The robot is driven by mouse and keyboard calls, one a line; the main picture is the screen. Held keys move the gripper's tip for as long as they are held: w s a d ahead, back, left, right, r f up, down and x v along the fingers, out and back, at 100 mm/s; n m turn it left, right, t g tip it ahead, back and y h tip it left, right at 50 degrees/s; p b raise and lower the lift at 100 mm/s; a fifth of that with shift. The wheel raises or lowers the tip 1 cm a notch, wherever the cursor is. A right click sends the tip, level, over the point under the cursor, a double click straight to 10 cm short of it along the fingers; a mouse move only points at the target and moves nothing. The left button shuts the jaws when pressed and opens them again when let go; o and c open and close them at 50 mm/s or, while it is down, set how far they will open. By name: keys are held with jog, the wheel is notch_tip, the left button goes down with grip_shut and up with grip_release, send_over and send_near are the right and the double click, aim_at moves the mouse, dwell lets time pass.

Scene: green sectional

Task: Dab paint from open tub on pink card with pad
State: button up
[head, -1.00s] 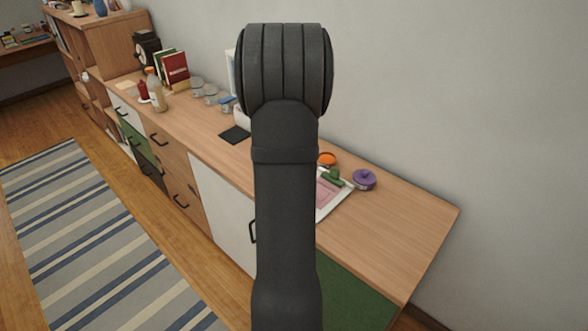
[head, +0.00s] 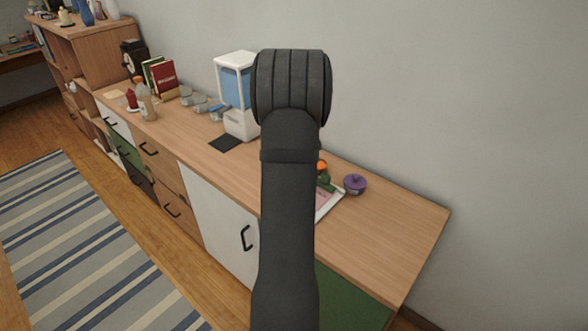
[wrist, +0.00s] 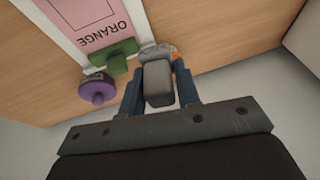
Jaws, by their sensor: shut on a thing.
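In the wrist view, my gripper (wrist: 158,95) is shut on a grey block (wrist: 158,84), apparently the pad, held between its blue fingers. Just beyond it is a grey-rimmed tub (wrist: 158,50) showing some orange, partly hidden by the block and a finger. The orange also shows in the head view (head: 322,166) beside my arm. The pink card (wrist: 95,18), marked ORANGE, lies on a white backing. A green knobbed piece (wrist: 113,55) sits at the backing's edge. Whether the pad touches paint cannot be told. The head view hides my gripper behind my arm.
A purple lidded tub (wrist: 97,88) stands beside the green piece, close to the gripper's left. The wooden counter (head: 385,225) is clear towards its right end. A white and blue dispenser (head: 238,95), a dark mat (head: 226,143) and jars stand further left. The wall runs behind.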

jog(key=w+d+t, duration=0.2)
jog(key=w+d, duration=0.5)
jog(key=w, duration=0.1)
jog(key=shift+a+f, duration=0.1)
jog(key=shift+f, duration=3.1)
jog(key=shift+f, duration=0.55)
notch_tip(320, 180, up, 7)
